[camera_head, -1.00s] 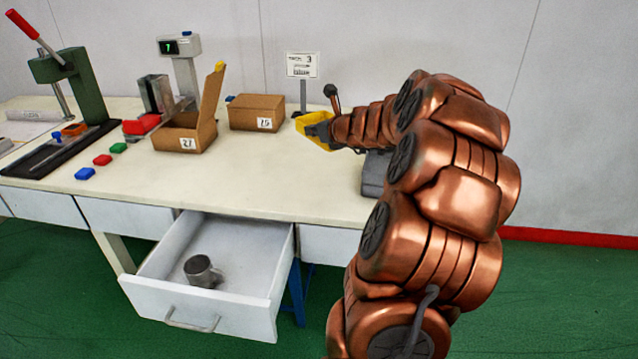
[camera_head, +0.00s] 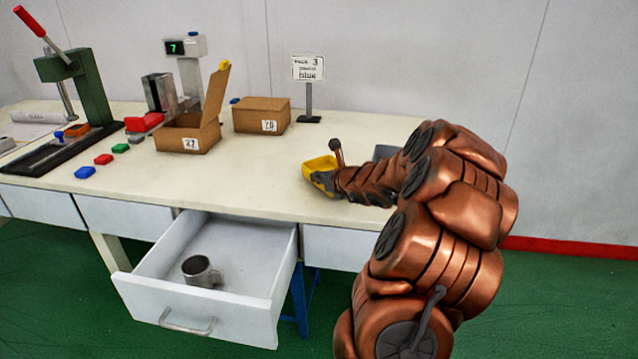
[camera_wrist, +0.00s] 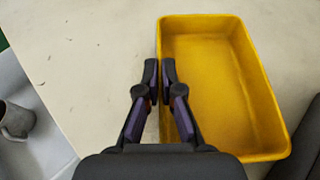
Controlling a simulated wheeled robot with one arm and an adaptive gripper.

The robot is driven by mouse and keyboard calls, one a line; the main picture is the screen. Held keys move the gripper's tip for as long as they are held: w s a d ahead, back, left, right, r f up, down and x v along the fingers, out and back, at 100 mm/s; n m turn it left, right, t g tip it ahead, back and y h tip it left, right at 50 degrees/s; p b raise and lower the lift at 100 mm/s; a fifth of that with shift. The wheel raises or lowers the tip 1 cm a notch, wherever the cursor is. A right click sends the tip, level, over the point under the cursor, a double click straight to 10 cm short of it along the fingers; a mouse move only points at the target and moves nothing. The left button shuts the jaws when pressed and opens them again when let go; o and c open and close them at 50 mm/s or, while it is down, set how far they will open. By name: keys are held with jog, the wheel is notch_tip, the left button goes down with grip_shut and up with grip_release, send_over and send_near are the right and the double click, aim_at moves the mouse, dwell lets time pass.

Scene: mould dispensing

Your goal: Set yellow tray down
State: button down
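The yellow tray (camera_head: 318,163) is at the right part of the table, at the end of my arm. In the wrist view the tray (camera_wrist: 215,85) is empty, and its left wall runs between my two fingers. My gripper (camera_wrist: 159,72) is shut on that wall. In the head view my gripper (camera_head: 324,182) is at the tray's near side and partly hides it. I cannot tell whether the tray's bottom touches the white tabletop (camera_head: 240,180) or hangs just above it.
A dark grey object (camera_wrist: 306,150) lies close to the tray's right. An open drawer (camera_head: 240,245) with a metal mug (camera_head: 200,271) juts out below the table edge. Cardboard boxes (camera_head: 262,114) and a sign (camera_head: 308,68) stand behind. The tabletop left of the tray is clear.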

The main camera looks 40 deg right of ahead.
jog(key=shift+f, duration=0.55)
jog(key=c, duration=1.3)
grip_release()
jog(key=shift+r, duration=0.1)
jog(key=shift+r, duration=0.2)
jog(key=shift+s+r, duration=0.15)
jog(key=shift+s, duration=0.15)
jog(key=p+v, duration=0.2)
jog(key=v, duration=0.9)
jog(key=shift+s+a, duration=0.1)
jog(key=shift+s, duration=0.05)
